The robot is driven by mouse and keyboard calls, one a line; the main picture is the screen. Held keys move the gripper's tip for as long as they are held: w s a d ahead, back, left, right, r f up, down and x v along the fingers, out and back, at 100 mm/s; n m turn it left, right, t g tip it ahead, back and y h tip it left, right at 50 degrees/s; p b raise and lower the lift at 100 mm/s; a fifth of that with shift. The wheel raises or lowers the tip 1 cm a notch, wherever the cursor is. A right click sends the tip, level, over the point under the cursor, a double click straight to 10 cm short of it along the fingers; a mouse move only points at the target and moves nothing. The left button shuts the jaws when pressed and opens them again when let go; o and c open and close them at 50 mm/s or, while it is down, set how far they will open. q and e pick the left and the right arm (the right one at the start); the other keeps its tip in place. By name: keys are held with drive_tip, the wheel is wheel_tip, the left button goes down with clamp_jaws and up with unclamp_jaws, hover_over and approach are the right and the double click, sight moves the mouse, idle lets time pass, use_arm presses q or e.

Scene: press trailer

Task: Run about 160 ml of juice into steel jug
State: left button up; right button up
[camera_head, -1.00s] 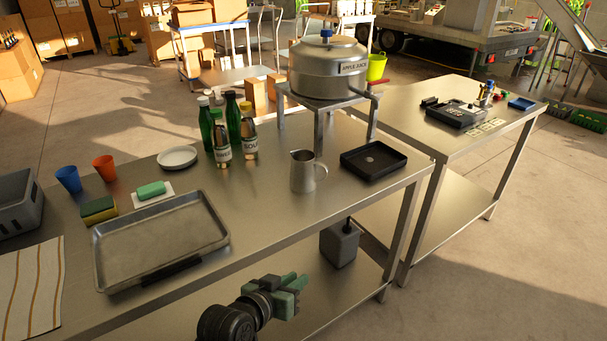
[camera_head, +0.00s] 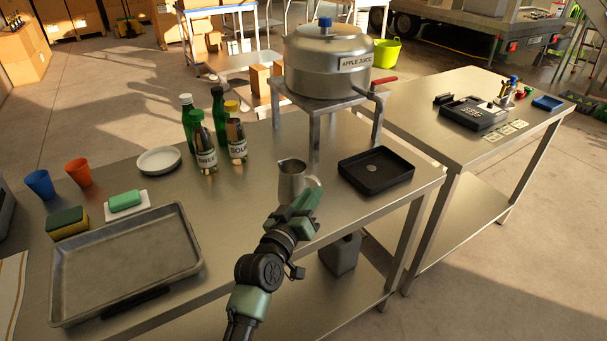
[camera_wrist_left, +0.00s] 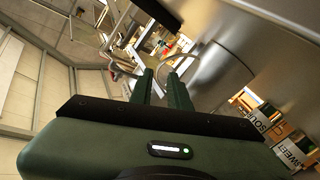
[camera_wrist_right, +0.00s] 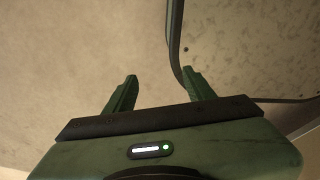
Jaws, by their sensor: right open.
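The steel jug (camera_head: 291,180) stands upright on the steel table, left of the black drip tray (camera_head: 376,190). The tank labelled apple juice (camera_head: 327,62) sits on a metal stand, with a red-handled tap (camera_head: 383,81) at its right side above the tray. My left gripper (camera_head: 310,200) is in front of the jug, close to its handle side. In the left wrist view its fingers (camera_wrist_left: 162,76) are apart, pointing at the handle by the jug's shiny body (camera_wrist_left: 220,78); contact is unclear. My right gripper (camera_wrist_right: 158,76) is open and empty. The juice level is hidden.
Bottles (camera_head: 217,135) and a white dish (camera_head: 159,160) stand left of the jug. A large metal tray (camera_head: 128,262), a sponge (camera_head: 67,223) and cups lie further left. A second table (camera_head: 450,100) holds a device (camera_head: 472,114). Bare tabletop lies between the metal tray and jug.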

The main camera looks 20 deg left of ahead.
sight(320, 182)
use_arm(q)
drive_tip(key=shift+w, duration=0.35)
drive_tip(key=w, duration=0.3)
drive_tip(key=shift+w+d+r, duration=0.1)
drive_tip(key=shift+d+r, duration=0.1)
drive_tip(key=shift+r, duration=0.05)
drive_tip(key=w, duration=0.3)
drive_tip(key=shift+w+d+f+p, duration=0.1)
drive_tip(key=shift+w+d+p, duration=0.05)
drive_tip(key=shift+w+p, duration=0.2)
drive_tip(key=shift+w, duration=0.2)
clamp_jaws()
use_arm(e)
drive_tip(key=shift+s+a+r, duration=0.1)
drive_tip(key=shift+s+r, duration=0.2)
drive_tip(key=shift+s, duration=0.5)
drive_tip(key=shift+s, duration=0.2)
